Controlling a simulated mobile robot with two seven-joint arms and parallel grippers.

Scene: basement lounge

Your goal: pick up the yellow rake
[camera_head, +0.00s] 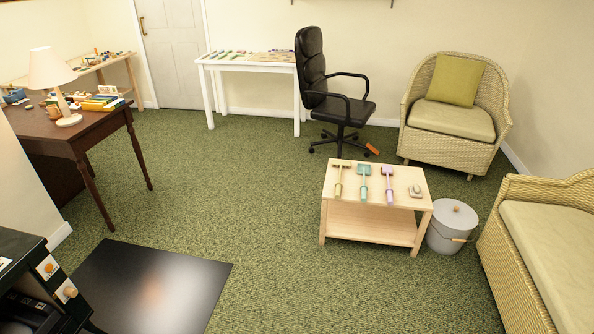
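A small yellow-tan hand tool (338,181), which looks like the yellow rake, lies on the light wooden low table (370,217). It is the leftmost of three similar tools, with its wider head toward the back and its handle toward the front edge. A teal tool (364,183) lies to its right, and a purple tool (388,185) lies further right. The prongs are too small to make out. Neither of my grippers shows in the head view.
A small pale object (415,191) sits at the table's right end. A grey lidded bucket (452,228) stands beside the table, near a wicker sofa (520,255). A black office chair (338,100) stands behind. Green carpet (230,200) is open left of the table.

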